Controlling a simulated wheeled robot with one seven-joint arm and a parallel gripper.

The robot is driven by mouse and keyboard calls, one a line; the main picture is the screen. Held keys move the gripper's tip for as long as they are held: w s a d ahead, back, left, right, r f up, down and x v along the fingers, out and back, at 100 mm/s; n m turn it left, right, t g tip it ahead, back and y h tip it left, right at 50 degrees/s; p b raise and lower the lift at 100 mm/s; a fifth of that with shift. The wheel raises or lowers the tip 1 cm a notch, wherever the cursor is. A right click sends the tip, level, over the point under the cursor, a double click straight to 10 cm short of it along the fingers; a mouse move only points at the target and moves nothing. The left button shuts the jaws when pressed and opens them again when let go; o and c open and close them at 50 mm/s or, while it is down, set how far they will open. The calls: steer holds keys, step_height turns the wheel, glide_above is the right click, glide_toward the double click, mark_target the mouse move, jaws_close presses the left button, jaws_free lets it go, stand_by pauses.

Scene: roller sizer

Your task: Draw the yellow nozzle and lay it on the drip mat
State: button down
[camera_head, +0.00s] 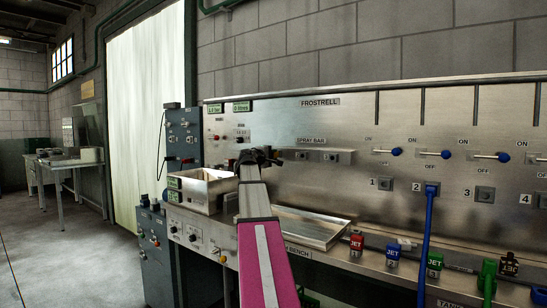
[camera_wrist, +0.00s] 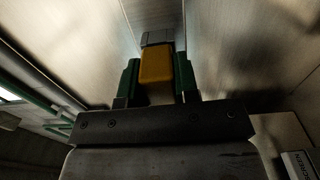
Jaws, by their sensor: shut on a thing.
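My gripper (camera_head: 262,156) is raised in front of the steel panel, close to the left end of the spray bar (camera_head: 334,157). In the wrist view its two green fingers (camera_wrist: 157,75) are shut on a yellow block-like piece, the yellow nozzle (camera_wrist: 157,62). A grey block (camera_wrist: 158,38) shows just beyond the nozzle; I cannot tell whether the two touch. In the head view the nozzle is hidden behind my gripper. A shallow metal tray (camera_head: 347,231) lies on the bench right of my arm; I cannot make out a separate drip mat.
An open metal bin (camera_head: 205,172) stands left of my arm. Blue-knobbed levers (camera_head: 396,152) and numbered sockets line the panel. A blue hose (camera_head: 427,240) hangs from socket 2. Coloured jet pieces, red (camera_head: 356,244), blue (camera_head: 393,255) and green (camera_head: 434,264), stand along the front edge.

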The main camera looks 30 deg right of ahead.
steer(key=shift+v, duration=2.75)
